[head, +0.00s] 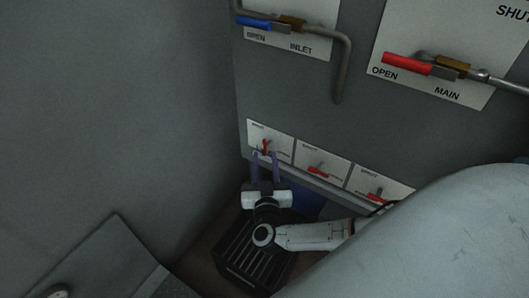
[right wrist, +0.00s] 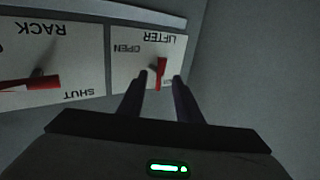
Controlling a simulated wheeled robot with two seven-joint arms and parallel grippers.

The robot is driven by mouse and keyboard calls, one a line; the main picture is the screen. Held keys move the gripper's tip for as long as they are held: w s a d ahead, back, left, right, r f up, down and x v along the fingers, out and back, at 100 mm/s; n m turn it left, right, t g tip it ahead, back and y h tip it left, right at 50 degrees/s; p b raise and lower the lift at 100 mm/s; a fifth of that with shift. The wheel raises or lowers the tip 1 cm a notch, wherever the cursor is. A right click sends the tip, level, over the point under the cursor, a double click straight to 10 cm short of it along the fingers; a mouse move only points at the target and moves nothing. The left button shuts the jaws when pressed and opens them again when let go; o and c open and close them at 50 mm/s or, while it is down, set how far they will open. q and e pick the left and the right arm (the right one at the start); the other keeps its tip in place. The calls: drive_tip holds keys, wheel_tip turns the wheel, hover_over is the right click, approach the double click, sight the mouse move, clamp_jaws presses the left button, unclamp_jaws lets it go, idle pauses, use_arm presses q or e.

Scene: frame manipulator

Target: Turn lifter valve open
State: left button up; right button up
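The lifter valve's red handle (head: 265,146) is on the leftmost of several small white plates low on the grey panel. In the right wrist view the picture is upside down, and the handle (right wrist: 162,72) stands nearly upright on the plate marked LIFTER (right wrist: 148,50), with OPEN at its left. My right gripper (head: 265,155) is open, its two dark fingers pointing at the plate. In the right wrist view the gripper (right wrist: 158,78) has one fingertip on each side of the handle, with gaps visible. I cannot tell how deep the fingers reach. My left gripper is out of view.
The rack valve's red handle (right wrist: 30,84) is on the neighbouring plate. Larger valves marked INLET (head: 257,22) and MAIN (head: 407,64) are higher up. A grey wall (head: 120,100) stands close at the left. A dark slatted box (head: 255,250) lies below my right gripper.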

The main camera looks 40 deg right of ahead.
sight(264, 149)
drive_tip(key=shift+x, duration=1.8)
clamp_jaws()
